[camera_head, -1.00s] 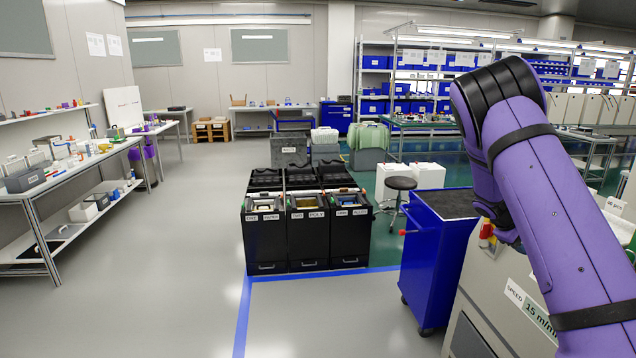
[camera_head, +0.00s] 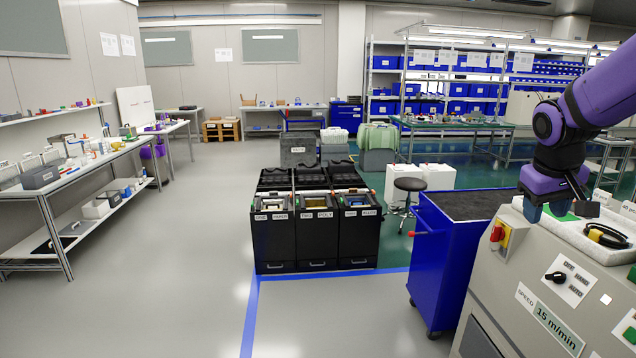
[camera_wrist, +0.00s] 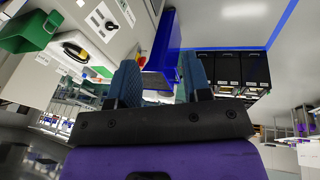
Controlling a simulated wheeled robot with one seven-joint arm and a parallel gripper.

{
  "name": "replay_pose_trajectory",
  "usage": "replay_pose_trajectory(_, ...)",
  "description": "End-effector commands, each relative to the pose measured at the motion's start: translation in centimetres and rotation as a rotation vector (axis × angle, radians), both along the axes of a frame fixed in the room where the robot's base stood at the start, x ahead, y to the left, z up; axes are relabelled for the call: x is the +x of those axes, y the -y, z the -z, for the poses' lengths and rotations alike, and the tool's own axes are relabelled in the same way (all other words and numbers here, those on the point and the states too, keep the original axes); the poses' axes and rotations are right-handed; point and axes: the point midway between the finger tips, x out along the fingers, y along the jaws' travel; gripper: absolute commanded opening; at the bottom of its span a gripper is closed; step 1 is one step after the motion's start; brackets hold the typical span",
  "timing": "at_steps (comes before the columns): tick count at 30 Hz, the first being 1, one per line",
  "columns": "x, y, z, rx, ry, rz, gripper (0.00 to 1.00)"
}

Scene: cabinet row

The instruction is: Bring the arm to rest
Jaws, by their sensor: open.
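My purple arm (camera_head: 597,95) reaches in from the right edge of the head view and bends down at a black-ringed joint. My gripper (camera_head: 560,210) hangs at its end, in front of and above the grey machine panel with the speed label. In the wrist view my gripper (camera_wrist: 160,78) shows two blue ridged fingers standing apart. Nothing is between them. The gap between the fingertips and the machine top cannot be told exactly.
The grey machine (camera_head: 545,285) stands close below my gripper. A blue cart (camera_head: 445,265) stands left of it. Black bins (camera_head: 315,235) stand in the middle. A long workbench (camera_head: 85,172) runs along the left. The grey floor (camera_head: 170,280) between is clear.

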Motion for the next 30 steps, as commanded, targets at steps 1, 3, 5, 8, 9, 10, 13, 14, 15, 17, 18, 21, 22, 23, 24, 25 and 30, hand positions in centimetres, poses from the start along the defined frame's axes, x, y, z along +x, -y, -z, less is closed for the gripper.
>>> replay_pose_trajectory(1,-1.3,-0.9,-1.0,0.021,0.023,-0.002,0.45)
replay_pose_trajectory(3,-3.1,-2.2,-1.9,0.051,0.046,-0.005,0.45)
replay_pose_trajectory(5,-4.6,-3.2,-2.6,0.074,0.065,-0.008,0.45)
replay_pose_trajectory(8,-7.1,-4.9,-3.7,0.110,0.096,-0.014,0.45)
replay_pose_trajectory(9,-8.2,-5.6,-4.1,0.122,0.107,-0.017,0.45)
replay_pose_trajectory(10,-9.0,-6.1,-4.3,0.132,0.116,-0.020,0.45)
replay_pose_trajectory(13,-11.7,-7.7,-5.0,0.161,0.146,-0.029,0.45)
replay_pose_trajectory(14,-12.5,-8.1,-5.1,0.168,0.154,-0.031,0.45)
replay_pose_trajectory(15,-13.6,-8.7,-5.3,0.179,0.165,-0.034,0.45)
replay_pose_trajectory(17,-15.1,-9.6,-5.4,0.192,0.181,-0.041,0.45)
replay_pose_trajectory(18,-16.2,-10.2,-5.4,0.200,0.191,-0.045,0.45)
replay_pose_trajectory(21,-18.4,-11.4,-5.4,0.216,0.213,-0.052,0.45)
replay_pose_trajectory(22,-18.9,-11.7,-5.3,0.219,0.217,-0.055,0.45)
replay_pose_trajectory(23,-19.4,-11.9,-5.3,0.221,0.222,-0.057,0.45)
replay_pose_trajectory(24,-20.0,-12.2,-5.2,0.226,0.228,-0.059,0.45)
replay_pose_trajectory(25,-20.4,-12.4,-5.1,0.228,0.232,-0.060,0.45)
replay_pose_trajectory(30,-21.4,-13.0,-4.9,0.234,0.240,-0.063,0.45)
